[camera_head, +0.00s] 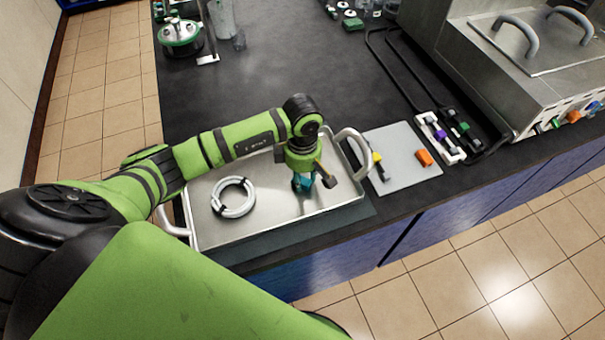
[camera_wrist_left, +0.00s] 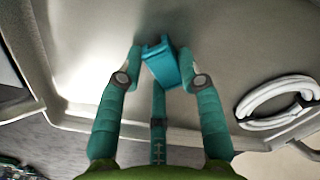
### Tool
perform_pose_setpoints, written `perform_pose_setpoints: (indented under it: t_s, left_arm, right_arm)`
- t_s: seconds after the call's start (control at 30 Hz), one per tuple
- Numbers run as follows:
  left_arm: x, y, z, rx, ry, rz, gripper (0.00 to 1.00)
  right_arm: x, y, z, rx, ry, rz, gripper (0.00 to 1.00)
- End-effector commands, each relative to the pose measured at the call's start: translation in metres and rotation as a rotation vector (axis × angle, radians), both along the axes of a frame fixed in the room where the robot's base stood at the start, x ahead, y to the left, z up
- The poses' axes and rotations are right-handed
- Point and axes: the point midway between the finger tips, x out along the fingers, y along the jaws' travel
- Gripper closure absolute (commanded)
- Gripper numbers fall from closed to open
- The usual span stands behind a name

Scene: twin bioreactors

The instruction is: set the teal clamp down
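The teal clamp (camera_wrist_left: 163,62) is between the two fingertips of my left gripper (camera_wrist_left: 161,60) in the left wrist view, with a fingertip against each side. In the head view my left gripper (camera_head: 304,182) points down over the right part of the metal tray (camera_head: 272,216). A small teal part of the clamp (camera_head: 303,183) shows below the wrist there, partly hidden by the gripper. I cannot tell whether the clamp touches the tray floor. My right gripper is not in view.
A coil of white tubing (camera_head: 233,197) lies in the tray's left part. Right of the tray, a grey mat (camera_head: 404,172) holds a yellow clamp (camera_head: 377,158) and an orange clamp (camera_head: 424,158). A white rack (camera_head: 440,138) stands farther right.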

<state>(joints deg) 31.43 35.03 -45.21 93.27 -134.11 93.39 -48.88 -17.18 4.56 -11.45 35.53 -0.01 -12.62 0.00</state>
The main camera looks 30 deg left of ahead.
Motion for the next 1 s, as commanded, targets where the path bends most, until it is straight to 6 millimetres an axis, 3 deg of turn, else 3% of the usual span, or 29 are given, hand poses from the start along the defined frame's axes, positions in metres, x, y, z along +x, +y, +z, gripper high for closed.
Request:
perform_pose_setpoints:
  t_s: [0.03,0.07,0.53,1.0]
  left_arm:
    - [0.0,0.0,0.0,0.0,0.0,0.0,0.47]
    - [0.0,0.0,0.0,0.0,0.0,0.0,0.4]
    - [0.001,0.0,0.008,0.0,-0.003,0.0,0.4]
    - [0.001,0.001,0.1,0.002,-0.006,-0.001,0.4]
  right_arm:
    - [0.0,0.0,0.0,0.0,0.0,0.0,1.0]
    - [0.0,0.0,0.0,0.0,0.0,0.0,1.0]
    - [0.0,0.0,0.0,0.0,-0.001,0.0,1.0]
    - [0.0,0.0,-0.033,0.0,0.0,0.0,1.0]
